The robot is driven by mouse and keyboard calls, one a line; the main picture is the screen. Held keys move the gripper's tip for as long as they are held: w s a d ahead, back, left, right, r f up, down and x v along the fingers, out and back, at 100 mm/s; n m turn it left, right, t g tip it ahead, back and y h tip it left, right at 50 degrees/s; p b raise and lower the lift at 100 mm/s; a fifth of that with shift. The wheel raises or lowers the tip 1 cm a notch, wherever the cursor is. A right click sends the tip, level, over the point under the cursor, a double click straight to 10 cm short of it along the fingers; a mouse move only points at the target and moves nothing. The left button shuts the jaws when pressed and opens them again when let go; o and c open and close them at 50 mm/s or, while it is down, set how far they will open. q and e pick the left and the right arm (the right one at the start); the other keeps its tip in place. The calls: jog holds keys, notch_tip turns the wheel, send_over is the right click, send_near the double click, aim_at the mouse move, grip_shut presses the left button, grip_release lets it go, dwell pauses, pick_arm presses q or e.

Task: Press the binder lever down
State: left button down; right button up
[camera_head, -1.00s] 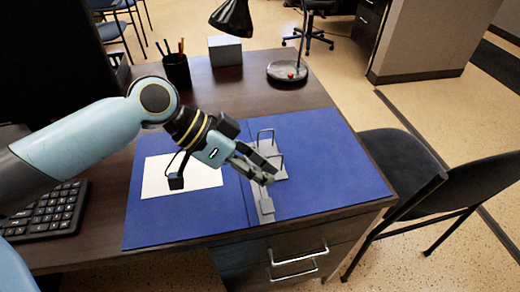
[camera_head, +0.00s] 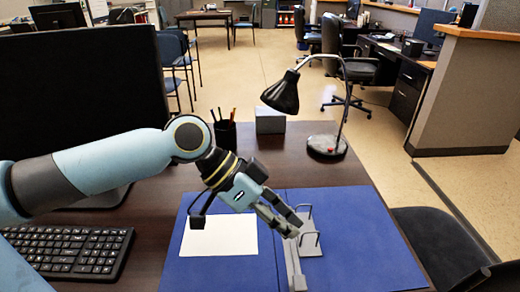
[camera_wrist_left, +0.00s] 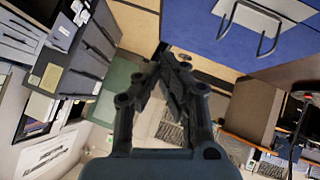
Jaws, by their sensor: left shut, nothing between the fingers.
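The blue binder (camera_head: 370,235) lies open on the desk, and part of it shows at the top right of the left wrist view (camera_wrist_left: 215,40). Its grey metal mechanism (camera_head: 312,246) has two wire arches and sits right of the spine. The grey lever (camera_head: 294,265) extends from it towards the near edge; I cannot tell its exact tilt. My left gripper (camera_head: 296,228) is shut and empty, its fingertips by the mechanism's left side, above the lever's far end. I cannot tell whether they touch. The fingers also show in the left wrist view (camera_wrist_left: 172,75). My right gripper is out of view.
A white sheet (camera_head: 220,240) lies on the binder's left cover. The keyboard (camera_head: 65,252) and monitor (camera_head: 80,110) are at left. A pen cup (camera_head: 225,133), grey box (camera_head: 270,120) and desk lamp (camera_head: 325,146) stand behind. A dark chair (camera_head: 440,245) is at right.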

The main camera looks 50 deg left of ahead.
pick_arm(q)
jog(key=s+d+p+v, duration=0.1)
jog(key=v, duration=0.5)
jog(key=shift+r, duration=0.2)
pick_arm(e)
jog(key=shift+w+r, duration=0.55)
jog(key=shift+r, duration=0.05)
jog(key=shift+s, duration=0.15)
